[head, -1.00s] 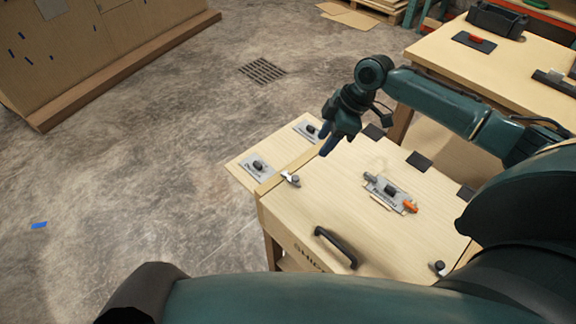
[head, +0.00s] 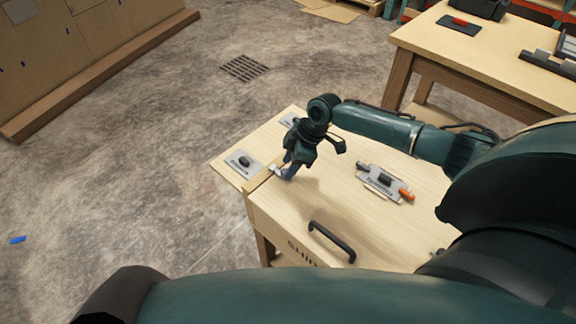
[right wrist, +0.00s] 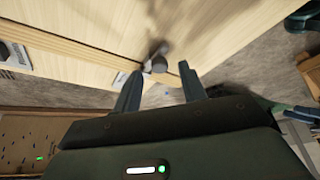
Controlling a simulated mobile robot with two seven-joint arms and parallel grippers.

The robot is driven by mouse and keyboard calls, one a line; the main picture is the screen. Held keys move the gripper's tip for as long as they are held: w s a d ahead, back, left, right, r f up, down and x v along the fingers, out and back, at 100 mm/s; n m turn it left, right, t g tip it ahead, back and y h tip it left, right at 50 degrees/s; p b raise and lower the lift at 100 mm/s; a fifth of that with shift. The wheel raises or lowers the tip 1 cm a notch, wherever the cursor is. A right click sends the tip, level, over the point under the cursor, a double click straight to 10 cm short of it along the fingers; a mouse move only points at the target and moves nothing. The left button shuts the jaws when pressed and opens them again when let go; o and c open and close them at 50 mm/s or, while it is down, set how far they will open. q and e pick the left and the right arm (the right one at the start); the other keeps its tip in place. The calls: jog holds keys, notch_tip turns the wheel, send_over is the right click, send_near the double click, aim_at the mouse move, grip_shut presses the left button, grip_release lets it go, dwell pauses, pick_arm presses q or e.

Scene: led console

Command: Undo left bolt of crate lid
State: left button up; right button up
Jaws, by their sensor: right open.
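The crate lid (head: 290,213) is a pale wooden top with a black bar handle (head: 332,241) at its front. The left bolt (head: 276,170), a small metal piece with a knob, sits at the lid's left edge and is partly hidden by my right gripper (head: 285,173). In the right wrist view, the bolt's dark round knob (right wrist: 157,64) shows close to the tips of my open right gripper (right wrist: 159,74), in the gap between its two fingers. Contact cannot be told. My left gripper is not in view.
A side ledge bears a grey plate with a black knob (head: 244,162). A grey plate with an orange-ended part (head: 385,183) lies on the lid. Another wooden table (head: 470,55) stands behind at the right. The concrete floor at left is mostly clear.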

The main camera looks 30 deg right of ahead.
jog(key=shift+w+a+f, duration=0.15)
jog(key=shift+a+f, duration=0.1)
jog(key=shift+f, duration=0.35)
jog(key=shift+c, duration=0.4)
grip_shut()
